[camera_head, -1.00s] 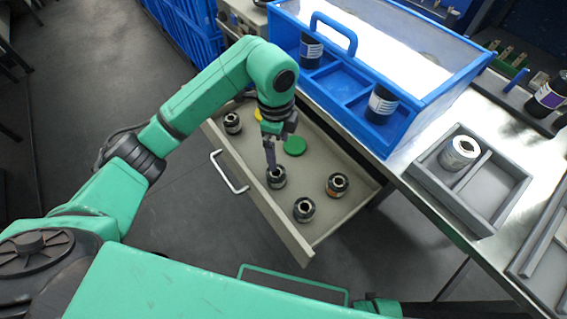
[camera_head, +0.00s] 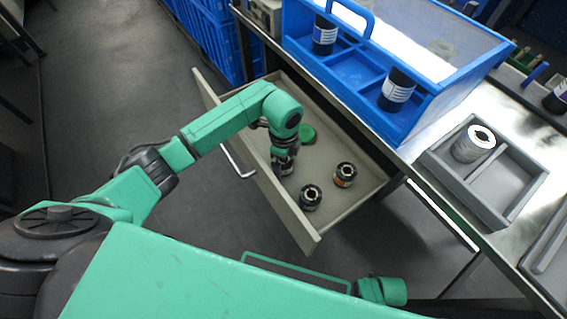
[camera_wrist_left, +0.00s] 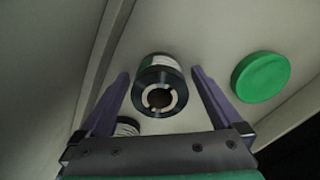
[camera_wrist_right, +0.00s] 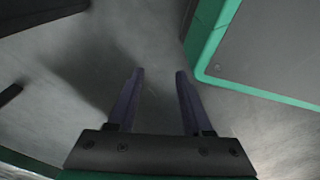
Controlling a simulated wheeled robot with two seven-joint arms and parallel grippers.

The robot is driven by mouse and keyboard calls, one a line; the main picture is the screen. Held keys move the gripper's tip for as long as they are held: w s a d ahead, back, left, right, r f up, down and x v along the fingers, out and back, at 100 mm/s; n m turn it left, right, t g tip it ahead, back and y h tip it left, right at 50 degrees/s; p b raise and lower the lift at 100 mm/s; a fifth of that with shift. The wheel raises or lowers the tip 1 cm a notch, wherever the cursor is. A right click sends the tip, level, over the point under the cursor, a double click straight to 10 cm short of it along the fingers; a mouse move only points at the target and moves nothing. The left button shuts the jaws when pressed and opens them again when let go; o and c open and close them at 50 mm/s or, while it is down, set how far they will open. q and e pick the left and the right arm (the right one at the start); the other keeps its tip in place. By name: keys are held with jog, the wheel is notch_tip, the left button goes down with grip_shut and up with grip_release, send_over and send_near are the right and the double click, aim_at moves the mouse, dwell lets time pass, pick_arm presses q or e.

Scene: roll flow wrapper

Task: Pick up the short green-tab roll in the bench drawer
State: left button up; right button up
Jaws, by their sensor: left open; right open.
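A second roll (camera_wrist_left: 127,127) is partly hidden by the gripper's body. In the head view my left gripper (camera_head: 281,160) is down in the open bench drawer (camera_head: 330,218), over a roll (camera_head: 287,168) that it mostly hides. Two more rolls, one with an orange band (camera_head: 344,175) and one darker (camera_head: 310,197), stand nearby. My right gripper (camera_wrist_right: 158,75) is open and empty above the floor.
A flat green disc (camera_head: 307,134) lies in the drawer, and it also shows beside the roll in the left wrist view (camera_wrist_left: 261,77). A blue bin (camera_head: 425,120) with dark rolls and a grey tray (camera_head: 505,185) with a white-topped roll (camera_head: 473,144) stand on the bench.

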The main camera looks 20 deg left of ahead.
pick_arm(q)
jog(key=c, duration=1.5)
